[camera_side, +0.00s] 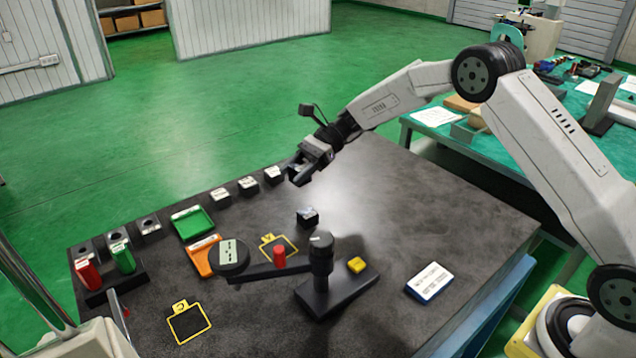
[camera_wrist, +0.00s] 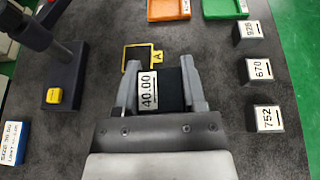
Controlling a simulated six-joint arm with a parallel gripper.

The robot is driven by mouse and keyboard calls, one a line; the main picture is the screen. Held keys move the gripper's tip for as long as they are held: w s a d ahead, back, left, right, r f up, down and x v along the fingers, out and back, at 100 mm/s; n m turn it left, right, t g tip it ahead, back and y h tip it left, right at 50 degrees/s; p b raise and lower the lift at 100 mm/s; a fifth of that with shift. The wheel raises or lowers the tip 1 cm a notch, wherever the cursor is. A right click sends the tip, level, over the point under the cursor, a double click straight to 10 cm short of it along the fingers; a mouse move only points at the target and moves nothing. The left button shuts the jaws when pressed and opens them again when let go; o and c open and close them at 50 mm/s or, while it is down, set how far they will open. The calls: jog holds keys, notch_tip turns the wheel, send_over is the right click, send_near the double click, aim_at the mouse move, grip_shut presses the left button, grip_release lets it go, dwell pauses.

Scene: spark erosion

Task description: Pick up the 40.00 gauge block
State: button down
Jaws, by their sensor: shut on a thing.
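The 40.00 gauge block (camera_wrist: 148,92) shows in the wrist view, dark with a white label on its left part. My gripper (camera_wrist: 161,82) is shut on it, with one grey finger along each side. In the side view my gripper (camera_side: 298,176) is above the dark table near its far edge. The label cannot be read there, and the fingers largely hide what is between them.
A dark block with a pale top (camera_side: 308,217) shows on the table below my gripper. Blocks marked 752 (camera_wrist: 268,118), 670 (camera_wrist: 258,70) and 928 (camera_wrist: 248,30) stand in a row. A stand (camera_side: 322,260) with a sideways arm and a yellow-framed square (camera_side: 278,245) are nearby.

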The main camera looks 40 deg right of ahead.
jog(key=s+d+r, duration=0.1)
jog(key=s+r, duration=0.3)
jog(key=s, duration=0.4)
jog(key=shift+s+d, duration=0.25)
jog(key=shift+s, duration=0.1)
dwell(0.4)
